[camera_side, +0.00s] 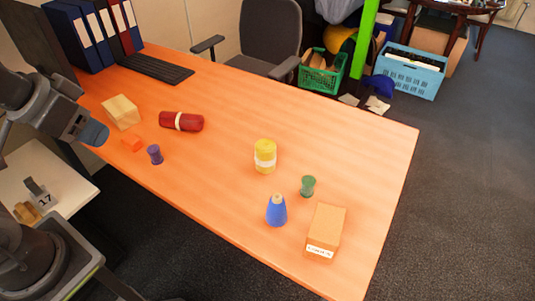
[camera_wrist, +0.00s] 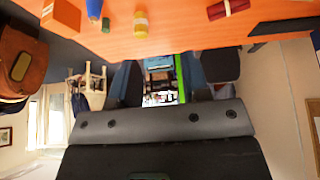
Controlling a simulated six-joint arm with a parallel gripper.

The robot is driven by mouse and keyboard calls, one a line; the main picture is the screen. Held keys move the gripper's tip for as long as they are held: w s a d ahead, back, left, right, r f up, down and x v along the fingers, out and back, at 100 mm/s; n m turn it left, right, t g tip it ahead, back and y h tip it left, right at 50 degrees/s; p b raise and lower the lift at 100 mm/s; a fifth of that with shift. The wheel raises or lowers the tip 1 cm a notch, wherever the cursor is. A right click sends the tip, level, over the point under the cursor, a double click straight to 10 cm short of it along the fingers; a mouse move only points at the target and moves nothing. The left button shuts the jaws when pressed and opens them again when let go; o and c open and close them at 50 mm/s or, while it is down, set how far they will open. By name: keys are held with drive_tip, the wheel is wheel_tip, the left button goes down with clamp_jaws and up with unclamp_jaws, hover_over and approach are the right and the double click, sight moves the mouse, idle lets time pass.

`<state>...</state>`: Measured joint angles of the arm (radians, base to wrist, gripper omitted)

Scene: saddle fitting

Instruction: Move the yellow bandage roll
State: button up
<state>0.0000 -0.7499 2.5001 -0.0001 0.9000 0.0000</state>
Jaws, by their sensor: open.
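The yellow bandage roll (camera_side: 265,156) stands upright on the orange table, with a pale band around its middle. It also shows in the wrist view (camera_wrist: 140,22), near the top edge. My gripper (camera_side: 94,133) is at the left of the side view, over the table's near left edge, well apart from the roll. In the wrist view its two dark blue fingers (camera_wrist: 161,82) stand apart with nothing between them.
A green spool (camera_side: 308,186), a blue bottle (camera_side: 276,210) and a cardboard box (camera_side: 325,231) stand to the roll's right and front. A red roll (camera_side: 181,121), purple spool (camera_side: 155,154), orange piece (camera_side: 132,143) and wooden block (camera_side: 121,112) are left. The table's middle is clear.

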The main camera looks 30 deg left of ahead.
drive_tip(key=shift+o, duration=0.2)
idle(0.3)
drive_tip(key=shift+o, duration=0.8)
drive_tip(key=shift+r, duration=0.1)
drive_tip(key=shift+o, duration=0.7)
drive_tip(key=shift+w+r, duration=0.15)
drive_tip(key=shift+w, duration=0.2)
drive_tip(key=o, duration=0.6)
drive_tip(key=w+r+m, duration=0.1)
drive_tip(key=w, duration=0.2)
drive_tip(key=w+d+m+g, duration=0.1)
drive_tip(key=w, duration=0.2)
drive_tip(key=w+r+m, duration=0.1)
drive_tip(key=w, duration=0.3)
drive_tip(key=shift+d+r+m+g, duration=0.3)
drive_tip(key=shift+r, duration=0.05)
drive_tip(key=shift+o, duration=0.2)
drive_tip(key=w+d+f+m+g, duration=0.1)
drive_tip(key=w+d+f+m, duration=0.25)
drive_tip(key=w, duration=0.55)
drive_tip(key=w+d+f+m+g, duration=0.25)
drive_tip(key=w+f, duration=0.25)
drive_tip(key=w, duration=0.5)
drive_tip(key=w+d+f+m, duration=0.3)
drive_tip(key=w+f, duration=0.2)
drive_tip(key=f, duration=0.6)
drive_tip(key=shift+w+m, duration=0.3)
drive_tip(key=shift+w, duration=0.05)
drive_tip(key=shift+d+f+g, duration=0.1)
drive_tip(key=shift+g, duration=0.15)
